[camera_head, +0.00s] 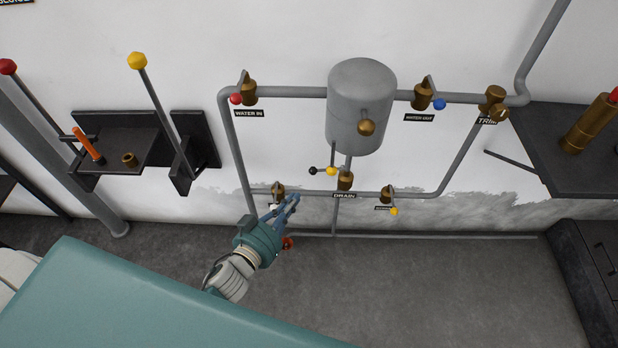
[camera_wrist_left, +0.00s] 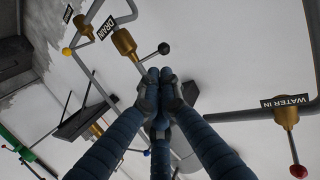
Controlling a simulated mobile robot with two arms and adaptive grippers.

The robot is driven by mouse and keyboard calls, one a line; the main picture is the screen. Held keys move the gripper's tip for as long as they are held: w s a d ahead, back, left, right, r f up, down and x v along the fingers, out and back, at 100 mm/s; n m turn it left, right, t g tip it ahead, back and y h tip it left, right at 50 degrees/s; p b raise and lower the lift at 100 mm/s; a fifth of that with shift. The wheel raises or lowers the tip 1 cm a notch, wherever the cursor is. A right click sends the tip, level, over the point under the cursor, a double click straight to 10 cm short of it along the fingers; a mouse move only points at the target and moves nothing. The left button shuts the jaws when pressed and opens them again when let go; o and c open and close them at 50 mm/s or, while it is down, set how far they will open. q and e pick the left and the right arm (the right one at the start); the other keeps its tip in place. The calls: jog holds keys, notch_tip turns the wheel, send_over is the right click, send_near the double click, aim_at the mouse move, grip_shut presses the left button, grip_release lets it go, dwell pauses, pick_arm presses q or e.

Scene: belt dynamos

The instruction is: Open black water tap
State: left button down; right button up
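The black water tap's black ball (camera_head: 313,170) shows on a lever beside the brass DRAIN valve (camera_head: 345,180), below the grey tank. In the left wrist view the black ball (camera_wrist_left: 163,48) sits on a thin lever from the brass valve (camera_wrist_left: 125,44), just beyond my fingertips in the picture. My left gripper (camera_head: 291,201) is below and left of the black ball in the head view, in front of the lower pipe. In the left wrist view its fingertips (camera_wrist_left: 160,76) are together, with nothing visible between them. Contact with the tap is not visible. My right gripper is not in view.
A grey tank (camera_head: 361,95) hangs among the wall pipes. The WATER IN valve (camera_head: 249,93) has a red ball. A red part (camera_head: 287,243) lies low behind my left gripper. A dark shelf (camera_head: 570,150) stands right.

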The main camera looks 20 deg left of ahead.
aim_at(310, 172)
pick_arm(q)
jog(key=x, duration=0.9)
jog(key=shift+w, duration=0.2)
jog(key=shift+w+a+r+m+h+p, duration=0.15)
jog(key=shift+w+a+m+h+p, duration=0.3)
jog(key=shift+p, duration=0.3)
jog(key=shift+w+a+f+m+g+h, duration=0.2)
jog(key=shift+w+m+g+h, duration=0.15)
jog(key=shift+h, duration=0.3)
jog(key=shift+d, duration=0.1)
jog(key=shift+s, duration=0.15)
